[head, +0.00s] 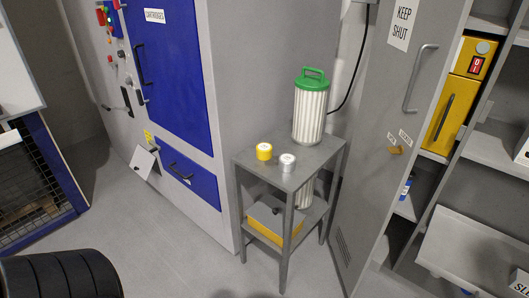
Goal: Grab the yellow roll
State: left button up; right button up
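The yellow roll (264,152) is a short yellow cylinder with a pale top. It stands upright on the top of a small grey side table (290,176), near its left edge. A similar silver roll (287,163) stands close to its right, slightly nearer the front edge. Neither of my grippers is in view.
A white pleated filter with a green handled cap (310,106) stands behind the rolls. The lower shelf holds a grey-and-yellow box (273,222). A grey cabinet with blue doors (165,80) flanks the left; an open locker door (385,150) flanks the right.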

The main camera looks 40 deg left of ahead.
aim_at(263, 150)
jog(key=u, duration=1.3)
